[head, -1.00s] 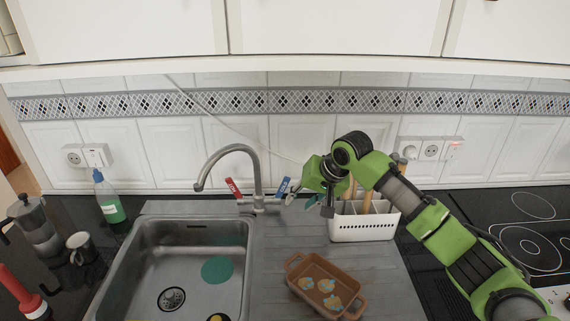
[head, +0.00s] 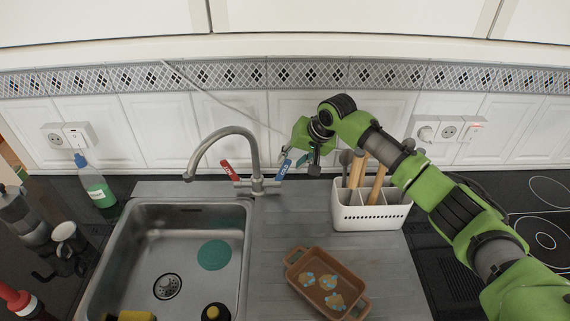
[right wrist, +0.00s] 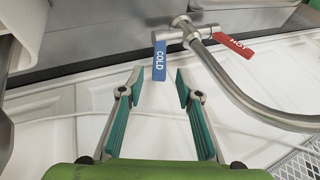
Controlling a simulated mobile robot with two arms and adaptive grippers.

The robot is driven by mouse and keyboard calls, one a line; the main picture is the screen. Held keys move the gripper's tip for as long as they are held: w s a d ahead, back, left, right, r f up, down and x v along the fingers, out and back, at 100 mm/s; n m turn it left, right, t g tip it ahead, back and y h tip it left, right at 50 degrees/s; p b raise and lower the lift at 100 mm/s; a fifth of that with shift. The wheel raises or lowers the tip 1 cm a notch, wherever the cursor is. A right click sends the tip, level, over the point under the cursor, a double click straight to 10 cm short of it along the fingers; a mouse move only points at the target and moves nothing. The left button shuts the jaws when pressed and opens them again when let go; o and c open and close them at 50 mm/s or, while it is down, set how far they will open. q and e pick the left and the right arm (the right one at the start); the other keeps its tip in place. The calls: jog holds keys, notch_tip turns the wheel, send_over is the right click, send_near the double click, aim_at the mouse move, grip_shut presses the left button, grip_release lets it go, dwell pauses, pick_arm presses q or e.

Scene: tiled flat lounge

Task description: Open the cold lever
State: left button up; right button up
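The blue cold lever (head: 283,169) sticks up at the right side of the tap (head: 257,184), and the red hot lever (head: 229,170) is at its left. In the right wrist view the cold lever (right wrist: 160,61), marked COLD, lies ahead of my right gripper's fingertips, roughly between their lines. My right gripper (right wrist: 154,80) is open, with green pads on both fingers and nothing between them. In the head view my right gripper (head: 301,160) is just right of the cold lever; contact cannot be told there. My left gripper is not in view.
The steel sink (head: 134,269) is below the tap, with a green disc in it. A white utensil holder (head: 371,217) stands right of the lever, close under my right arm. A brown dish (head: 302,262) with cookies sits on the drainboard. The tiled wall is close behind.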

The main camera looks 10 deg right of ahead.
aim_at(287, 164)
jog(key=shift+p+x, duration=0.3)
jog(key=shift+x, duration=2.9)
jog(key=shift+d, duration=0.1)
grip_shut()
